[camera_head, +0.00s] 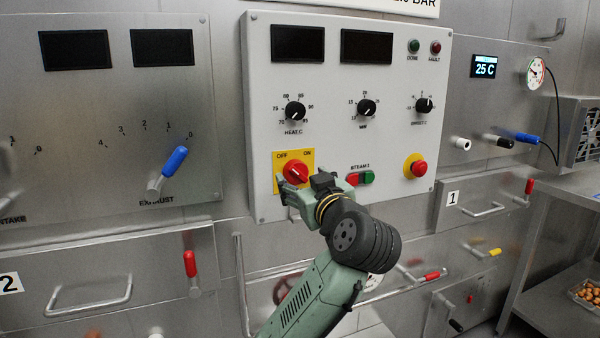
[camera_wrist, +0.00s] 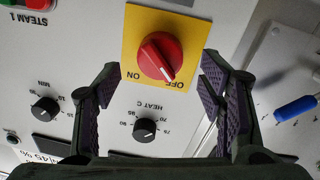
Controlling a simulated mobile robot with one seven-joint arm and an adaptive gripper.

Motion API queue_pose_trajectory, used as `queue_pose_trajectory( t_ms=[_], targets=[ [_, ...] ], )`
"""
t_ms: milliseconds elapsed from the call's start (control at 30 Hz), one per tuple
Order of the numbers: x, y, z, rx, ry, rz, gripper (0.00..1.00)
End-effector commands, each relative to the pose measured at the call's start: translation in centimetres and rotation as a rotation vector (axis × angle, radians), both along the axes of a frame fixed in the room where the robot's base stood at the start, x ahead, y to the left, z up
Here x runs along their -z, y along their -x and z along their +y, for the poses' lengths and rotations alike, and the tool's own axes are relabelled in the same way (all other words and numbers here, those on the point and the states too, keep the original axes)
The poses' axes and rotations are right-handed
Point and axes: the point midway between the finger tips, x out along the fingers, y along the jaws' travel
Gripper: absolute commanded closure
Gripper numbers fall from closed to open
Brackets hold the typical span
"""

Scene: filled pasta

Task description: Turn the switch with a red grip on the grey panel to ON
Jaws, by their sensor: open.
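The switch with a red grip (camera_head: 295,173) sits on a yellow plate marked OFF and ON, on the grey panel (camera_head: 350,110). In the wrist view, which is upside down, the red grip (camera_wrist: 161,58) shows its white pointer line toward OFF. My gripper (camera_head: 299,188) is just in front of and below the switch in the head view. In the wrist view my gripper (camera_wrist: 160,75) is open, one finger on each side of the red grip with visible gaps. No contact shows. The gripper partly covers the plate's lower part in the head view.
Right of the switch are the red and green STEAM 1 buttons (camera_head: 360,178) and a red emergency button (camera_head: 418,168) on yellow. Black dials, including HEAT C (camera_head: 295,111), sit above. A blue-handled EXHAUST lever (camera_head: 174,161) is to the left.

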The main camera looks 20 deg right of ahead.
Motion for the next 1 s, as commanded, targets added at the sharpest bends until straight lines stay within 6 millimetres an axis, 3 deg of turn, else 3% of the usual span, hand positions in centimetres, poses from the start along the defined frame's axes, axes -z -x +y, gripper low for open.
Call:
queue_pose_trajectory(
  t_ms=[200,567,1000],
  targets=[
    [-0.1,-2.6,0.0,-0.002,0.000,0.001,0.37],
    [0.0,-3.1,-0.1,0.000,0.001,0.000,0.37],
    [0.0,-3.0,-0.1,0.000,0.001,0.000,0.66]
  ],
)
